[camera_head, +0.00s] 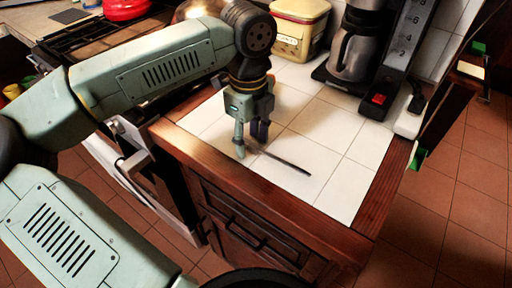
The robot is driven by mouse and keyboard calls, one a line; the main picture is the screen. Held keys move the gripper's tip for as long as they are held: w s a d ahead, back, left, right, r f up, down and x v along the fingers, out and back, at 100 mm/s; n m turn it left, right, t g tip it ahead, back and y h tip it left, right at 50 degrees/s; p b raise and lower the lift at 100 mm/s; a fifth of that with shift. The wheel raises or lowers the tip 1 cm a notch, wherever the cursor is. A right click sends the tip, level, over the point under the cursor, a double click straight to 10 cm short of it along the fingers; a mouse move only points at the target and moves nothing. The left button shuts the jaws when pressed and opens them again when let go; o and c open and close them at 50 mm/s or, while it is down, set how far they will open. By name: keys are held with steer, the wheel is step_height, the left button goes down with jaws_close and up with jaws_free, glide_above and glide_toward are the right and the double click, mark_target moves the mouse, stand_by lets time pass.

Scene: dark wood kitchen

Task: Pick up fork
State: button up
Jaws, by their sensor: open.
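A thin dark utensil, which looks like the fork (288,164), lies on the white tiled counter (342,172). It points from my gripper down to the right. My gripper (251,152) points down over the counter, with its two fingers apart, at the utensil's left end. The fingers hide part of that end, and I cannot tell whether they touch it. The utensil's tines cannot be made out.
A coffee maker (352,45) with a metal jug and a yellow lidded tin (299,28) stand at the back of the counter. A white power strip (408,122) lies at the right. A wooden edge (290,207) borders the counter. Tiles right of the utensil are clear.

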steer(key=shift+f+b, duration=0.15)
steer(key=shift+b, duration=0.15)
jaws_close()
stand_by(0.6)
